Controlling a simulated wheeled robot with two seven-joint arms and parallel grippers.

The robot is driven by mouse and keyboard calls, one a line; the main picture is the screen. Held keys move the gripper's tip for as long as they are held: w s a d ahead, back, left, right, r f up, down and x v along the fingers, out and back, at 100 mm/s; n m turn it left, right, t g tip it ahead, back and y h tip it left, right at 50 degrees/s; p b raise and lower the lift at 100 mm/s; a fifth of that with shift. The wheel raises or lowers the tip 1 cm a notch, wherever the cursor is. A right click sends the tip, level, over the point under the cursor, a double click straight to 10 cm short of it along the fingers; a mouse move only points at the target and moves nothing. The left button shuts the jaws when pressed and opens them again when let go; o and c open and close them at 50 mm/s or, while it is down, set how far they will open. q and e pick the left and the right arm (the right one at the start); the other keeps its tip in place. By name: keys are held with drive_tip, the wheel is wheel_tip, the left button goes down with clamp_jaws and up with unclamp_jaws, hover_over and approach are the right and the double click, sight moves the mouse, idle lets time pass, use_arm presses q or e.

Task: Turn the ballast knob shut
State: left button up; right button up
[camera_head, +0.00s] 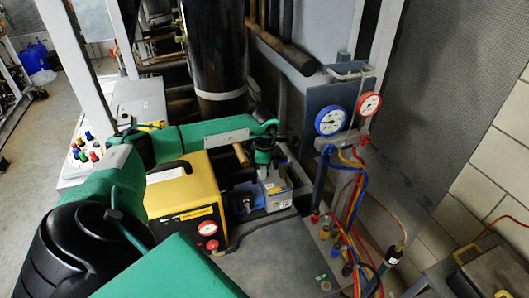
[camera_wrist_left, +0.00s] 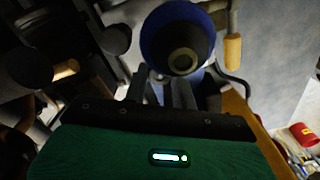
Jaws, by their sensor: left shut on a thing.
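My left gripper (camera_head: 264,164) points down over a small blue and grey pump (camera_head: 279,195) beside the yellow case. In the left wrist view its dark fingers (camera_wrist_left: 159,88) reach up to a round blue body with a dark centre (camera_wrist_left: 180,38). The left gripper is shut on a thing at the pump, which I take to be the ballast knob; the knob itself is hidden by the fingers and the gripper. My right gripper is not in view.
A yellow case (camera_head: 182,196) with a red gauge stands just left of the pump. A black cylinder (camera_head: 216,50) rises behind. To the right are a blue gauge (camera_head: 330,121), a red gauge (camera_head: 369,104) and coloured hoses. The grey top (camera_head: 270,255) in front is mostly clear.

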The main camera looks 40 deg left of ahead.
use_arm(q)
drive_tip(key=shift+m+b, duration=0.4)
drive_tip(key=shift+m, duration=0.1)
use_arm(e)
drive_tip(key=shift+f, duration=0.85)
use_arm(q)
drive_tip(key=o, duration=1)
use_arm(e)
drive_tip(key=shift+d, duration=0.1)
use_arm(q)
drive_tip(key=shift+r, duration=0.15)
drive_tip(key=shift+w+r, duration=0.1)
drive_tip(key=shift+r, duration=0.2)
wheel_tip(320, 180, up, 13)
drive_tip(key=b, duration=0.4)
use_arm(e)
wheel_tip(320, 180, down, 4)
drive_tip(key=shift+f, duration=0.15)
